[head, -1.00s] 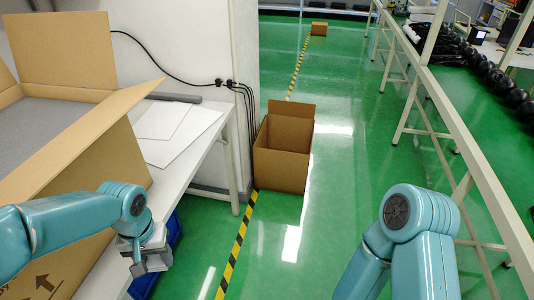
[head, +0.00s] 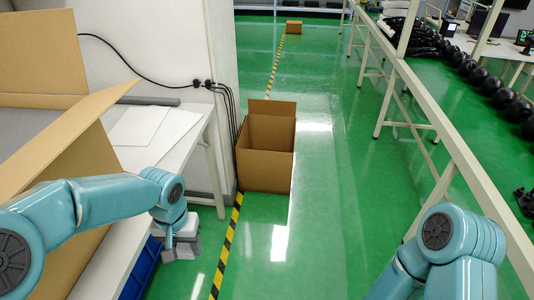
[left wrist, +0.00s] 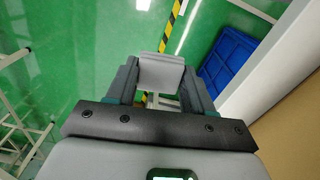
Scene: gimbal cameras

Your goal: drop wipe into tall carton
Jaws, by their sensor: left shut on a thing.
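My left gripper (head: 180,245) hangs past the edge of the white table, above the green floor. In the left wrist view its two fingers (left wrist: 160,85) are shut on a pale grey, folded-looking piece, which I take for the wipe (left wrist: 161,72). An open brown carton (head: 265,170) stands on the floor ahead, beyond the gripper and apart from it. A large open brown carton (head: 75,130) with raised flaps and grey inside fills the left side. I cannot tell for sure which is the tall carton. My right arm shows at lower right; its gripper is out of view.
The white table (head: 185,150) holds flat white sheets (head: 140,126). A blue bin (head: 142,270) sits below the table, also in the left wrist view. A pale frame (head: 440,120) runs along the right. A small box (head: 294,27) is far off. Floor between is clear.

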